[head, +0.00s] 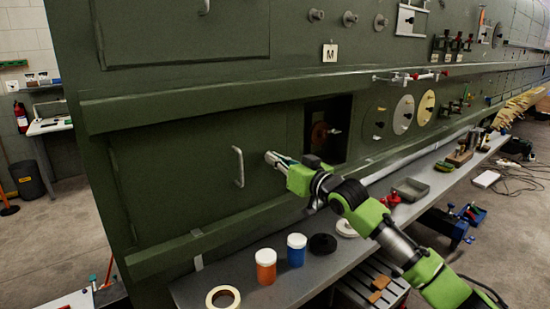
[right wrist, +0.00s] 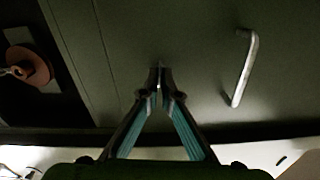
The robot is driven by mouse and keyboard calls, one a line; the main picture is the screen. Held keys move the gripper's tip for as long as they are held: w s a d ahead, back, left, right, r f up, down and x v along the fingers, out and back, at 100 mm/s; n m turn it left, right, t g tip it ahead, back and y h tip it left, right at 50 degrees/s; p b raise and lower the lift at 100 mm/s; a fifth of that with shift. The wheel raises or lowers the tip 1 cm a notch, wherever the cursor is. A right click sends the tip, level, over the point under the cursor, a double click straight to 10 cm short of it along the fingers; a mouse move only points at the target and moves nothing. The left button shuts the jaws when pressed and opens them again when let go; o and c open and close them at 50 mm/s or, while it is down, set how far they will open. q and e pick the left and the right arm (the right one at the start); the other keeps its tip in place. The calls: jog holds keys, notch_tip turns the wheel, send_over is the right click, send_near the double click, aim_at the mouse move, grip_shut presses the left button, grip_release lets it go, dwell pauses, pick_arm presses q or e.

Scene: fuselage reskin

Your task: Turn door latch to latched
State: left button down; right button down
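The green door panel (head: 180,200) in the fuselage side is closed and carries a pale bar handle (head: 239,166). The handle also shows in the right wrist view (right wrist: 244,68), right of the fingers. My right gripper (head: 271,157) is at the door's surface, just right of the handle and apart from it. In the right wrist view its fingers (right wrist: 159,80) meet at the tips, with a small shiny piece between them that looks like the door latch (right wrist: 158,88). The fingers hide most of this piece, so its turn angle cannot be told. My left gripper is out of view.
An open square recess (head: 342,110) with a reddish round part lies right of the gripper. A grey shelf (head: 205,287) below holds an orange jar (head: 265,266), a blue jar (head: 297,250) and a tape roll (head: 222,297). Green ledges jut out above and below the door.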

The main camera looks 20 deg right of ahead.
jog(key=shift+d+f+m+p, duration=0.1)
jog(key=shift+m+p, duration=2.2)
jog(key=shift+m, duration=1.8)
jog(key=shift+f+m+p, duration=0.1)
jog(key=shift+m+p, duration=2.2)
jog(key=shift+m, duration=1.8)
jog(key=c, duration=2.3)
grip_release()
